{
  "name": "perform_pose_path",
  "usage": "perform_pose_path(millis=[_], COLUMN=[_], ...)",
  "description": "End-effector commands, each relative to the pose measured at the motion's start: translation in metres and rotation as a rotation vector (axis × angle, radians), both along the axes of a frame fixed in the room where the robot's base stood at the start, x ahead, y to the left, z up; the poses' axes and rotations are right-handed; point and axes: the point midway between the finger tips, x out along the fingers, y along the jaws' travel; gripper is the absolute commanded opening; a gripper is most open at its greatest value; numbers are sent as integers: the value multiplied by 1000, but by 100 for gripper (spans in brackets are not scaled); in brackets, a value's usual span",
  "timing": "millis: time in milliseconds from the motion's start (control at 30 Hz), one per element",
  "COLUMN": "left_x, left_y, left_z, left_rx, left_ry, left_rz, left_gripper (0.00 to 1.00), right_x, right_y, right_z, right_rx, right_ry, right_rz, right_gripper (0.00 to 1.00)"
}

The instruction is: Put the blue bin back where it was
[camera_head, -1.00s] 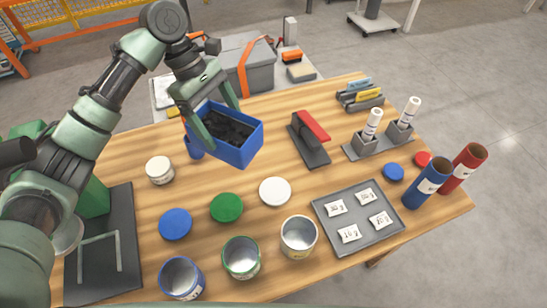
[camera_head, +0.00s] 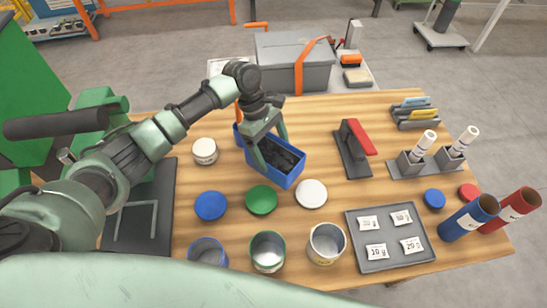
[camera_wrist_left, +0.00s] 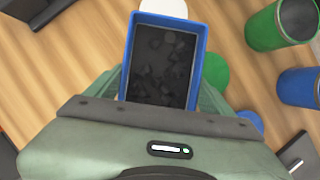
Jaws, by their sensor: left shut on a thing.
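The blue bin (camera_head: 266,171) holds dark, lumpy pieces and shows left of the table's middle in the head view. My left gripper (camera_head: 270,150) is shut on it, with one finger in front of the bin's near side. In the left wrist view, the bin (camera_wrist_left: 128,62) sits between the fingers, with the dark pieces inside. It is low over the wooden table, close behind the green lid (camera_head: 262,199) and white lid (camera_head: 311,193). I cannot tell whether its base touches the table. My right gripper is out of view.
A red-handled tool (camera_head: 354,150) stands right of the bin, and a small pale jar (camera_head: 205,151) left of it. Open cans (camera_head: 268,251) line the near edge, with a grey tray (camera_head: 385,262) to their right. A grey box (camera_head: 293,62) stands behind the table.

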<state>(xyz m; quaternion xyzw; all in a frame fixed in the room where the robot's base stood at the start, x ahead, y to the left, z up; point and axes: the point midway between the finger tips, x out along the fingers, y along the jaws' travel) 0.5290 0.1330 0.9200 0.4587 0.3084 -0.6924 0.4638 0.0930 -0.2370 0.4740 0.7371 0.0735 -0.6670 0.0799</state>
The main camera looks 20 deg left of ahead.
Motion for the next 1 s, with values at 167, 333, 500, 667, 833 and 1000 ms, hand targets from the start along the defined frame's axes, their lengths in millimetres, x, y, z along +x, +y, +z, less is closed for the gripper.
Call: perform_pose_path(millis=[167, 333, 500, 667, 833, 1000], left_x=[0, 0, 0, 0, 0, 0], left_y=[0, 0, 0, 0, 0, 0], left_z=[-20, -41, -43, -44, -46, -46], left_rx=[0, 0, -1, -1, 1, 1], left_ry=[2, 0, -2, -2, -1, -1], left_rz=[1, 1, 0, 0, 0, 0], left_gripper=[16, 16, 16, 16, 100, 100], right_x=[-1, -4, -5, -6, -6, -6], right_y=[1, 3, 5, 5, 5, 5], right_z=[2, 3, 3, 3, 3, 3], right_rx=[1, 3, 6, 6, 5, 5], right_ry=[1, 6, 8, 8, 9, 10], right_rz=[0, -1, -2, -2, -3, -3], right_gripper=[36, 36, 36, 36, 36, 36])
